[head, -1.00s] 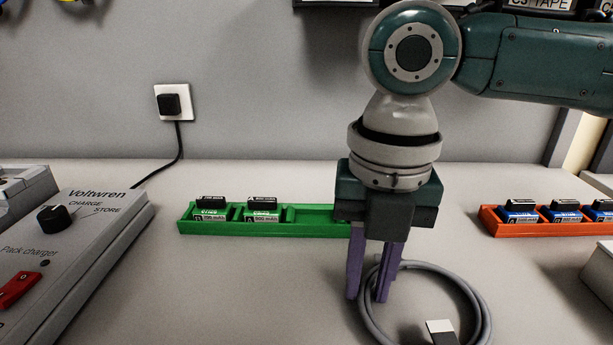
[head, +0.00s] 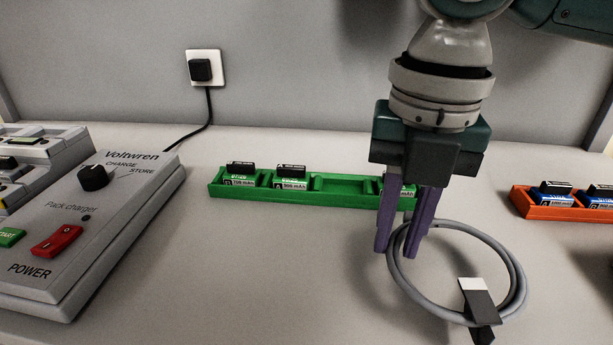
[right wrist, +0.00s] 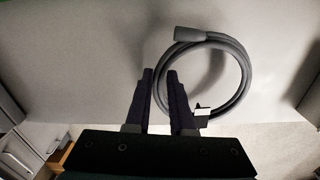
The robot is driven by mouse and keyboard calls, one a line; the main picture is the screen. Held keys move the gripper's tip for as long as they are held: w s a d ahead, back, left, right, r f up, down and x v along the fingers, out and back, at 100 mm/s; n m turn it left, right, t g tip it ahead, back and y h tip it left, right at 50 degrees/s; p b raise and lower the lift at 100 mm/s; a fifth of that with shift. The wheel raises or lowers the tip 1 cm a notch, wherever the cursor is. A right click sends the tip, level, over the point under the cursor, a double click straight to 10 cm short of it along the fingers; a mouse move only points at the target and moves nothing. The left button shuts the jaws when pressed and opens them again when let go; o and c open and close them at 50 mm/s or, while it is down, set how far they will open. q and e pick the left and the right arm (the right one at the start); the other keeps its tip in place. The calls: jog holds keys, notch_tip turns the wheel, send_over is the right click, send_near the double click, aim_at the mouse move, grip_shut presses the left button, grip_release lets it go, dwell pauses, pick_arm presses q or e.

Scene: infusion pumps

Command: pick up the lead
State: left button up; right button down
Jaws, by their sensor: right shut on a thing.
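The lead is a grey cable coiled into a ring (head: 520,268), with a black and white tag (head: 478,296) at its front right. My right gripper (head: 398,252) points down with its purple fingers on either side of the ring's left part, shut on the cable. The right wrist view also shows the coil (right wrist: 247,80), its thick dark end (right wrist: 190,35), and my right fingers (right wrist: 161,72) around its near left side. Whether the ring touches the table is hard to tell. My left gripper is out of view.
A green tray (head: 345,194) holding battery packs lies just behind my right gripper, partly hidden. An orange tray (head: 548,211) with blue packs is at the right. A grey pack charger (head: 90,215) stands at the left. The table between charger and coil is clear.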

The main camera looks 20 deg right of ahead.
notch_tip(320, 180, up, 18)
jog(key=p, duration=0.3)
jog(key=shift+f, duration=0.15)
dwell(0.4)
